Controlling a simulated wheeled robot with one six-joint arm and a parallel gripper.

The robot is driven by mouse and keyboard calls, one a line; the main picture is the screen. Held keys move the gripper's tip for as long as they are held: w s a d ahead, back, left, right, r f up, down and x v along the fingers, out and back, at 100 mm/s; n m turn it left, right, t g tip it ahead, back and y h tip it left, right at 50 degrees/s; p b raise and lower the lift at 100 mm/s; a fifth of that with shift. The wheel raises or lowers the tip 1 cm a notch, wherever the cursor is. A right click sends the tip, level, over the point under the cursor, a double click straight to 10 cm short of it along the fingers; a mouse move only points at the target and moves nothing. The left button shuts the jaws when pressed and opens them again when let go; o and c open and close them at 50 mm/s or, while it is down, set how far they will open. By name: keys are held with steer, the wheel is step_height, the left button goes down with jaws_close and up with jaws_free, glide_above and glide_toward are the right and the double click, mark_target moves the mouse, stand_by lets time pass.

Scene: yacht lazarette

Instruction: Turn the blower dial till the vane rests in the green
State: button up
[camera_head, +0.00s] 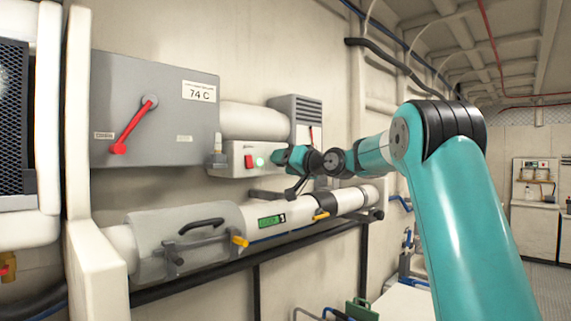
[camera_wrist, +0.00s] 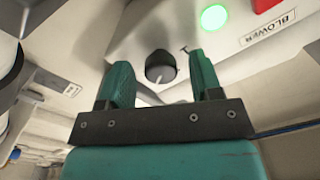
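The blower dial (camera_wrist: 160,66) is a round dark knob on the underside of a pale panel in the wrist view. My gripper (camera_wrist: 157,78) has its two teal fingers apart, one on each side of the knob. I cannot tell whether they touch it. In the head view my gripper (camera_head: 291,158) is at the right end of the grey blower box (camera_head: 236,159) and hides the dial. A thin red pointer (camera_head: 311,135) shows on the louvred grey housing (camera_head: 298,108). I cannot tell which is the vane.
A green lamp (camera_wrist: 214,17) and a red button (camera_wrist: 264,4) sit beside the dial. A large grey cabinet (camera_head: 150,110) with a red lever (camera_head: 133,124) is at left. The white pipe (camera_head: 335,205) with yellow-handled fittings runs under my gripper. Open floor lies right.

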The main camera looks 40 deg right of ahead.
steer(key=s+d+b, duration=0.2)
steer(key=s+b, duration=0.6)
steer(key=s, duration=0.9)
steer(key=shift+s+d, duration=0.15)
